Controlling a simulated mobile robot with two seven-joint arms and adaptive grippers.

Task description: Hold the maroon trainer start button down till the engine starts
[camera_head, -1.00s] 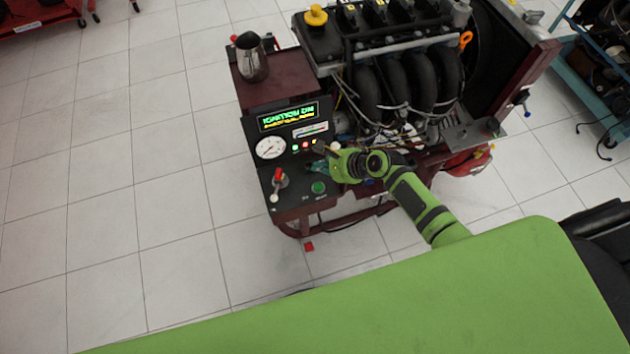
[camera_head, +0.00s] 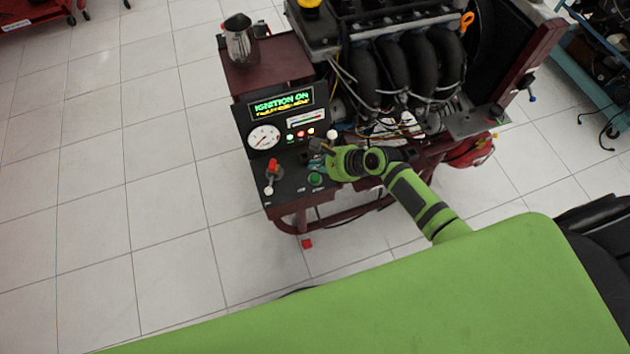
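The maroon engine trainer (camera_head: 262,78) stands left of centre with a black control panel (camera_head: 245,120) facing me. The panel display (camera_head: 282,102) reads "IGNITION ON" in green, with a smaller yellow line below. A round green button (camera_head: 315,179) sits low on the panel, next to a red-topped key or lever (camera_head: 272,166). I cannot read the small labels there. My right gripper (camera_head: 313,158) is over the panel's right part, just above the green button in the picture. Its fingers are small and dark, so their opening and any contact are unclear. My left gripper is out of view.
The engine (camera_head: 405,70) with black intake pipes and loose wires rises behind my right arm. A metal jug (camera_head: 239,42) stands on the trainer's top left. A blue cart (camera_head: 592,80) is at the far right. Tiled floor (camera_head: 140,200) on the left is clear.

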